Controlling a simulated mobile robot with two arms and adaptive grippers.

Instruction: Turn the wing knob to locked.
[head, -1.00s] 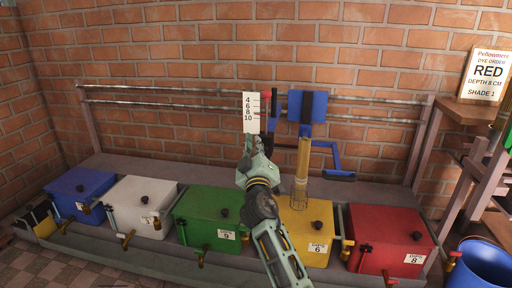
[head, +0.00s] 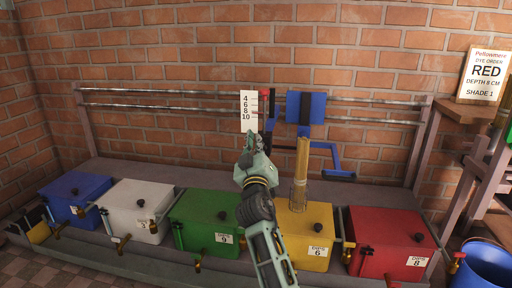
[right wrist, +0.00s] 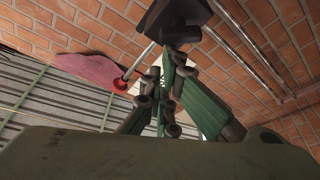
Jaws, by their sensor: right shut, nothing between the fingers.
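A white scale plate (head: 249,112) marked 4, 6, 8, 10 hangs at the rails. Beside its right edge is a small red part (head: 264,94). My right gripper (head: 252,140) is shut and empty, just below the scale plate. In the right wrist view its fingers (right wrist: 166,62) are together below a dark block (right wrist: 175,14). I cannot tell which part is the wing knob. My left gripper is out of view.
Blue (head: 75,190), white (head: 135,197), green (head: 205,220), yellow (head: 310,228) and red (head: 390,238) lidded vats line the bench. A sign (head: 484,75) reads red, depth 8 cm, shade 1. A blue bucket (head: 480,268) stands at lower right.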

